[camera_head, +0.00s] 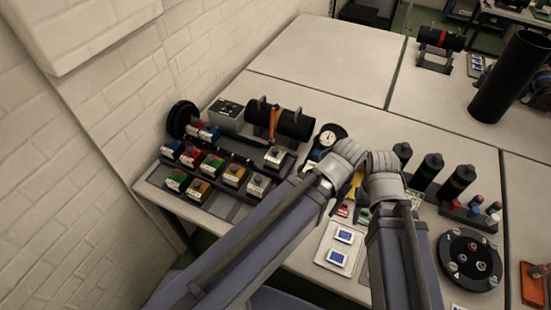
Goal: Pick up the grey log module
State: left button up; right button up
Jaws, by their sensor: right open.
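Several small coloured modules with pale label faces sit in a dark rack on the left of the table. A greyish module (258,186) is at the right end of the rack, and another pale grey one (275,157) sits just behind it. The labels are too small to read, so I cannot tell which is the log module. My left gripper (350,152) and right gripper (383,163) are close together near the table's middle, right of the rack and apart from both grey modules. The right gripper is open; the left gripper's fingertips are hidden.
A black cylinder with an orange strap (293,122) lies behind the rack, beside a round gauge (331,135). Upright black cylinders (427,170) and a round black flange (468,259) stand at right. A white brick wall (90,150) borders the left. The back table top (325,55) is clear.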

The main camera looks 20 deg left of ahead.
aim_at(274, 160)
jog(key=k+j+z, duration=0.35)
jog(key=j, duration=0.15)
jog(key=k+j+z, duration=0.25)
jog(key=j+z, duration=0.15)
jog(key=k+j+z, duration=0.35)
